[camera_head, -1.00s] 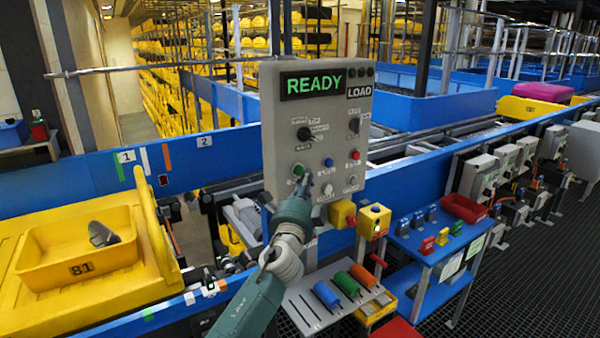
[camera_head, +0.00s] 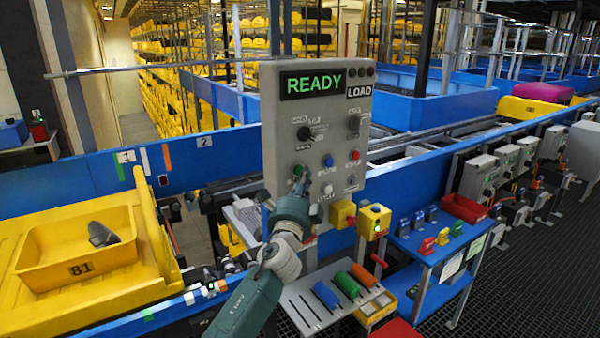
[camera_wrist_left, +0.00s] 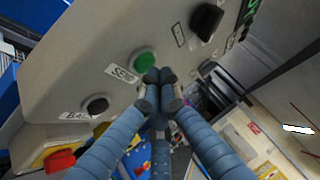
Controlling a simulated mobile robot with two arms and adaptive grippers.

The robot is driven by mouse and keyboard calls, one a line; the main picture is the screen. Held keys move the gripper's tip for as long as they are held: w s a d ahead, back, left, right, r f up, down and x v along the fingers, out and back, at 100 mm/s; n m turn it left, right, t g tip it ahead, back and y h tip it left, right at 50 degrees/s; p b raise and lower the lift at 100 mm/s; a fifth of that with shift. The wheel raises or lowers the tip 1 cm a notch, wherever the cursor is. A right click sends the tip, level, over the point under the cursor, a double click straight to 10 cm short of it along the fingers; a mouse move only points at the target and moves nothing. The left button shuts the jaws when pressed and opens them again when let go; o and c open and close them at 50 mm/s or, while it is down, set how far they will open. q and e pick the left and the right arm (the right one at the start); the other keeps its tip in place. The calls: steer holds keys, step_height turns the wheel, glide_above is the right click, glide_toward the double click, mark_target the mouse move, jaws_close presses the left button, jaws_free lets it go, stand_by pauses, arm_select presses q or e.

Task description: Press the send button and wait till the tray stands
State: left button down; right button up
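The grey control panel (camera_head: 340,130) stands in the middle of the head view, its display (camera_head: 313,83) reading READY in green. The green button labelled SEND (camera_wrist_left: 145,62) is on the panel's lower left; it also shows in the head view (camera_head: 297,170). My left gripper (camera_wrist_left: 160,78) is shut and empty, its fingertips together at the lower right edge of the green button. I cannot tell whether they touch it. A yellow tray (camera_head: 80,265) marked 81, with a grey piece (camera_head: 101,235) in it, rests at the left. My right gripper is not in view.
A black button (camera_wrist_left: 96,105) labelled BACK and a black knob (camera_wrist_left: 206,20) are near the green one. Below the panel are a yellow box (camera_head: 375,220) and a shelf with coloured handles (camera_head: 347,285). A blue rail (camera_head: 90,178) runs behind the tray.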

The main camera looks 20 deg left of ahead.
arm_select(q)
steer(key=shift+w+a, duration=0.3)
steer(key=shift+a, duration=0.1)
stand_by(0.6)
stand_by(0.3)
steer(key=shift+s+d, duration=0.6)
steer(key=shift+d, duration=0.1)
